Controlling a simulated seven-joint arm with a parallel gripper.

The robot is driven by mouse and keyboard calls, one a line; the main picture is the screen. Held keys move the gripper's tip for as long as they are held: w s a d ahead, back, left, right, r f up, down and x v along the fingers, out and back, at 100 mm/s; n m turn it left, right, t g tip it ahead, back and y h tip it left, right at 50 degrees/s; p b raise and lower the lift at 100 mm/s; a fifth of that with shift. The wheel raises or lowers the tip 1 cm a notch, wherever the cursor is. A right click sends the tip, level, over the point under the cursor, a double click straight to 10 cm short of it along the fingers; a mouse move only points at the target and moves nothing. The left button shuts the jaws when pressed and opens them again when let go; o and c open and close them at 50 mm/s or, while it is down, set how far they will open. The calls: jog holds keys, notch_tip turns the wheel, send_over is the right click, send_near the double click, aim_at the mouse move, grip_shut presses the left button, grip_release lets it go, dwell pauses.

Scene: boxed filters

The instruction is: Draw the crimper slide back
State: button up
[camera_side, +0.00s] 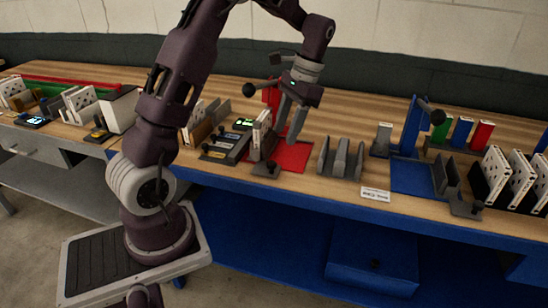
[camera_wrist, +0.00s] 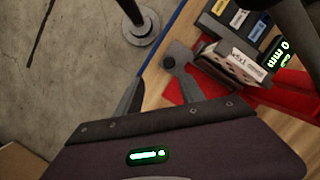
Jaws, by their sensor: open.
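The red crimper station has an upright red post (camera_side: 271,97), a black-knobbed lever (camera_side: 249,90) and a red base plate (camera_side: 292,157). At its front left is a grey slide piece with a dark knob (camera_side: 266,168); the knob also shows in the wrist view (camera_wrist: 169,62). A pale boxed filter (camera_side: 261,130) stands upright beside the plate; its labelled edge shows in the wrist view (camera_wrist: 247,60). My gripper (camera_side: 288,133) is open above the red plate, right of the filter and apart from the knob. Nothing visible is held between its fingers.
A grey tray with coloured labels (camera_side: 222,147) lies left of the filter. A grey slotted holder (camera_side: 341,160) stands to the right. Farther right is a blue station with a blue post (camera_side: 411,125) and plate (camera_side: 411,178). The blue bench edge (camera_side: 320,207) runs along the front.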

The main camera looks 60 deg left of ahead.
aim_at(272, 163)
jog(key=shift+g, duration=0.4)
jog(key=f, duration=0.3)
jog(key=s+a+f, duration=0.1)
jog(key=f, duration=0.2)
jog(key=s+a+f, duration=0.1)
jog(key=f, duration=0.2)
jog(key=shift+s+a+f, duration=0.15)
jog(key=shift+f, duration=0.25)
grip_shut()
dwell(0.4)
